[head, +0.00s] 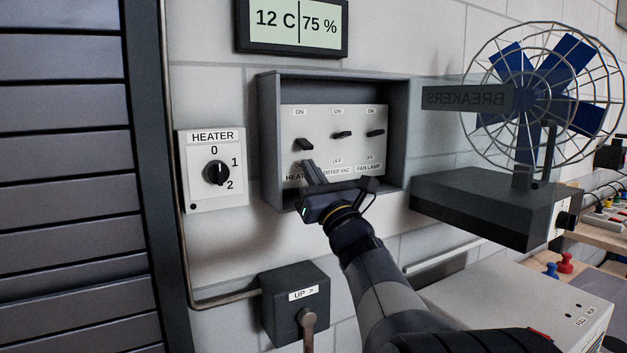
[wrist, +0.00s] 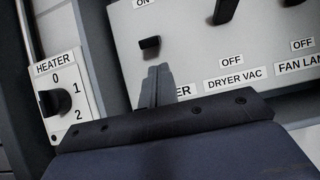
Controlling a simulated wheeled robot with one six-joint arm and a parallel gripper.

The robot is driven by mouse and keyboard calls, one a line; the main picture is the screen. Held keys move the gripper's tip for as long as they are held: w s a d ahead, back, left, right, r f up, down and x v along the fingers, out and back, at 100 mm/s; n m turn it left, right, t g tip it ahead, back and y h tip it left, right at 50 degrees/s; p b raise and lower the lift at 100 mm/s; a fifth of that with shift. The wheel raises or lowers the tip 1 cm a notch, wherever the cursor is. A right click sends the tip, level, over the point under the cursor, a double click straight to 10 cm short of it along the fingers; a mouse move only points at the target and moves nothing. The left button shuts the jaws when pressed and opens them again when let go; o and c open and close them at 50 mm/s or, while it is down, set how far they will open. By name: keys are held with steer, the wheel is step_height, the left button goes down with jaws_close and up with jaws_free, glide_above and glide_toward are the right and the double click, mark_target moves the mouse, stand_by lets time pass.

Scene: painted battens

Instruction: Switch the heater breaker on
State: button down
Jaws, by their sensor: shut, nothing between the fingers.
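The breaker box (head: 265,140) is open on the wall, with a pale panel carrying three black levers. The heater breaker (head: 304,144) is the leftmost lever, above the partly covered heater label. It sits lower than the dryer vac lever (head: 341,135) and the fan lamp lever (head: 375,133). In the wrist view the heater breaker (wrist: 149,43) shows just above the fingertips. My gripper (head: 310,165) is shut and empty, its tips just below the heater lever; I cannot tell whether they touch it. It also shows in the wrist view (wrist: 158,72), covering part of the heater label.
A heater dial (head: 216,172) is on the wall left of the box. The box's glass door (head: 465,97) stands open to the right, in front of a blue fan (head: 552,65). A grey switch box (head: 295,295) with a lever is below. A display (head: 292,27) hangs above.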

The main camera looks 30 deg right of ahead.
steer(key=shift+s+r, duration=0.2)
steer(key=shift+r, duration=0.5)
steer(key=shift+s+r+p, duration=0.1)
steer(key=shift+r+p, duration=0.05)
steer(key=shift+p, duration=0.25)
